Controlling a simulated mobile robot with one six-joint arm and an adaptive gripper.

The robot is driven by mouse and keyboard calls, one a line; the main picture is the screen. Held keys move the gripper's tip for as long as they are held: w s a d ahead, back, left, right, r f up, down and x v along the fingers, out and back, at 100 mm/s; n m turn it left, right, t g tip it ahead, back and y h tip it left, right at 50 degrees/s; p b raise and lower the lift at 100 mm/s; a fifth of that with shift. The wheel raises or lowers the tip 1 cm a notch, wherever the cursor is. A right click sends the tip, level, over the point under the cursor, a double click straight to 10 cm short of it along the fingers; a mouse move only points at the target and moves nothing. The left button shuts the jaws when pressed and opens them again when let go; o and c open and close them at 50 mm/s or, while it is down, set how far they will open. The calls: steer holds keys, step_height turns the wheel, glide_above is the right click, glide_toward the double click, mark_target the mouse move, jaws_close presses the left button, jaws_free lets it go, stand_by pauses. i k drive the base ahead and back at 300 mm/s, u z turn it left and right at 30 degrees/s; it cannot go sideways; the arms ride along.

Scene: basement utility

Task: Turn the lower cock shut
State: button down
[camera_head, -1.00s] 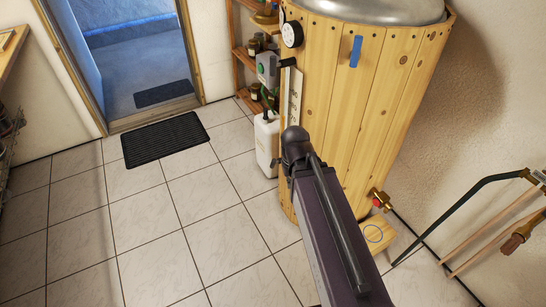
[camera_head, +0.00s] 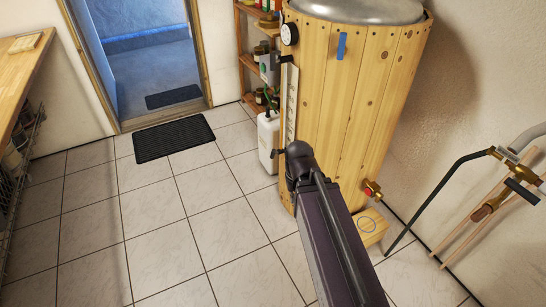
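The wood-clad tank (camera_head: 355,100) stands in the upper middle with a pale upright gauge strip (camera_head: 292,100) on its left side. A small black fitting (camera_head: 285,60) sits at the strip's upper end. A second small dark fitting (camera_head: 277,153) shows near its lower end, apparently the lower cock; my arm's dark rounded joint partly covers this area, and I cannot tell how its handle is turned. A brass valve with a red part (camera_head: 371,189) sits low on the tank's right. My arm crosses the lower middle. My gripper is not visible.
A white jug (camera_head: 268,140) stands left of the tank, before a wooden shelf (camera_head: 246,60). A wooden block (camera_head: 371,232) lies at the tank's foot. Tiled floor (camera_head: 150,220) is clear at left.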

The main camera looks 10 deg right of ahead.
mark_target(274, 152)
steer(key=z, duration=0.1)
steer(key=k, duration=1.15)
steer(key=u, duration=0.9)
steer(key=i, duration=2)
steer(key=u, duration=0.05)
